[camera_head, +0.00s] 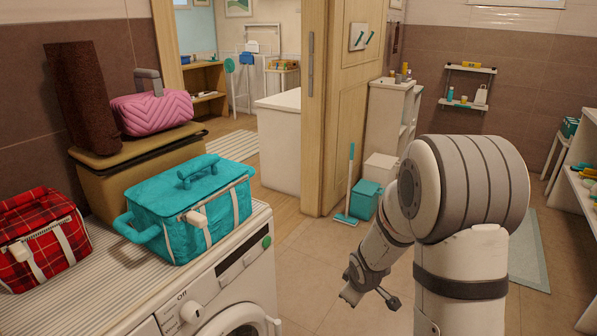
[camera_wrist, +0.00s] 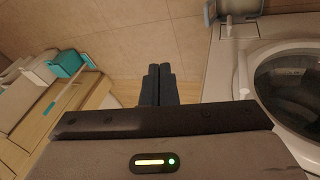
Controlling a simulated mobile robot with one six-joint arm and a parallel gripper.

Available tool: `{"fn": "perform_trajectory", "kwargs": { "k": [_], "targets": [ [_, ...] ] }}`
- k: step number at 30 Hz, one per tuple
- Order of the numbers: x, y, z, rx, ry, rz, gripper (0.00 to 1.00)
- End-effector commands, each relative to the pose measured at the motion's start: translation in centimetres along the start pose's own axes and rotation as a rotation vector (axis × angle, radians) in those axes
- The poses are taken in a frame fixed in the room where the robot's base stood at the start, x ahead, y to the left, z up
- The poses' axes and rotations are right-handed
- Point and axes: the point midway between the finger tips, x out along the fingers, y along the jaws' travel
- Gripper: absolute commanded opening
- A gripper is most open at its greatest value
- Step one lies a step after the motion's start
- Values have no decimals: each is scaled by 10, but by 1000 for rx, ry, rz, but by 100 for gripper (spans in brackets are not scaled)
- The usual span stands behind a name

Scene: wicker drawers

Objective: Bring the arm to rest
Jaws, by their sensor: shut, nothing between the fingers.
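My arm is raised and folded on the right side of the head view. My gripper (camera_head: 375,292) hangs low in front of it, over the tiled floor and to the right of the washing machine. In the wrist view my gripper (camera_wrist: 158,72) shows as two dark fingers lying close together, shut and empty. Nothing is touching the fingers in either view.
A washing machine (camera_head: 245,290) stands at left, with a teal bag (camera_head: 165,228) and a red plaid bag (camera_head: 65,265) on top. A teal bin (camera_head: 365,200) and a wooden door (camera_head: 345,110) stand behind. Floor (camera_head: 310,245) between is clear.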

Motion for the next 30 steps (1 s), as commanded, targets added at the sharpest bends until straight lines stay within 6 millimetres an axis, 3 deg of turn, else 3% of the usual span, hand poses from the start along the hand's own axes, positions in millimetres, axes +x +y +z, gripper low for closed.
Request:
{"fn": "perform_trajectory", "kwargs": {
  "k": [1,6,12,18,21,24,30],
  "targets": [
    [-44,10,-3,53,-12,11,0],
    [-145,16,8,250,-70,13,0],
    [-257,5,25,482,-120,-9,0],
    [-350,-22,44,686,-157,-56,0],
    [-380,-35,52,757,-171,-81,0],
    [-397,-46,56,802,-181,-100,0],
    [-405,-52,60,825,-188,-111,0]
  ]
}}
